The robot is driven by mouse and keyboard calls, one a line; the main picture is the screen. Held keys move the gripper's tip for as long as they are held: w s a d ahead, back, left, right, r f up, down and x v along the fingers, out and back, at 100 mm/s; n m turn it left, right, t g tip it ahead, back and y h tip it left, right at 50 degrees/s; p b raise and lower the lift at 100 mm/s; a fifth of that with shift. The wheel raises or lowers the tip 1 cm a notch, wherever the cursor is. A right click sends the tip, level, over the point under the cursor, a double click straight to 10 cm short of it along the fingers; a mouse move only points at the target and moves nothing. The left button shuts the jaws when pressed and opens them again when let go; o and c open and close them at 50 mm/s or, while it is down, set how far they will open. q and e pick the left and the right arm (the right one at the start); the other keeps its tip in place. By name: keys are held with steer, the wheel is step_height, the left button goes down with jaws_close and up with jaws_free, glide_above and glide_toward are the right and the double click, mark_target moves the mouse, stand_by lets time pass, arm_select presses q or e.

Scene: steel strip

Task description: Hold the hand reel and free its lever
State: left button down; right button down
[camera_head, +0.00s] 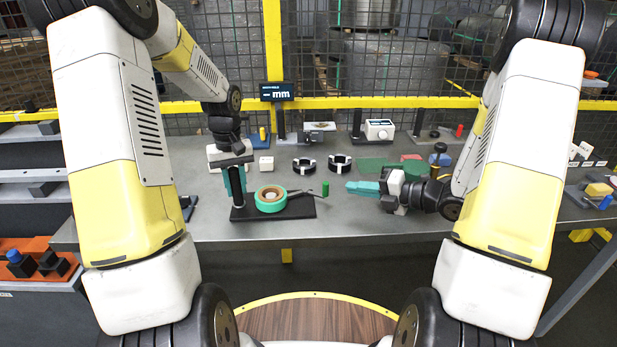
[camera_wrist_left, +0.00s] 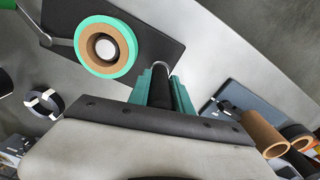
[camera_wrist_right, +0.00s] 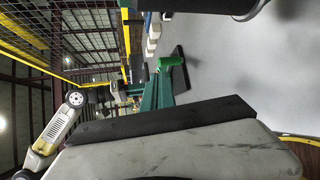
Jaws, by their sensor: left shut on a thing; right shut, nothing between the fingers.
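The hand reel (camera_head: 270,198) is a green ring around a brown core on a black base plate (camera_head: 298,208), near the table's front edge. In the left wrist view the reel (camera_wrist_left: 107,47) shows its pale hub. A thin lever (camera_head: 302,193) reaches right from it to a green knob (camera_head: 325,188). My left gripper (camera_head: 236,195) points down and is shut on the black post (camera_wrist_left: 160,90) at the left end of the base. My right gripper (camera_head: 350,187) is shut and empty, its tips pointing left, right of the green knob. The knob (camera_wrist_right: 170,62) also shows in the right wrist view, close beyond the fingertips.
A small display reading mm (camera_head: 277,92) and a white device (camera_head: 379,129) stand at the back. Brown rolls (camera_wrist_left: 262,133) show in the left wrist view.

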steer(key=w+a+r+n+g+y, duration=0.2)
steer(key=w+a+r+n+g, duration=0.35)
steer(key=a+n, duration=0.4)
steer(key=w+d+r+n+g+h, duration=0.1)
steer(key=w+d+n+g+h, duration=0.2)
steer(key=n+h, duration=0.3)
steer(key=w+d+r+n+g+h, duration=0.1)
steer(key=w+d+n+g+h, duration=0.2)
steer(key=n, duration=1.3)
steer(key=w+d+h, duration=0.2)
steer(key=h, duration=0.1)
steer(key=shift+w+d+n, duration=0.3)
steer(key=shift+d+n, duration=0.05)
steer(key=x, duration=0.9)
steer(key=shift+s+f, duration=0.1)
steer(key=shift+f, duration=0.2)
steer(key=s+a, duration=0.2)
steer(key=shift+s+a+f, duration=0.15)
steer(key=shift+s+f, duration=0.05)
steer(key=shift+s, duration=0.05)
steer(key=shift+s+a, duration=0.25)
steer(key=shift+s, duration=0.1)
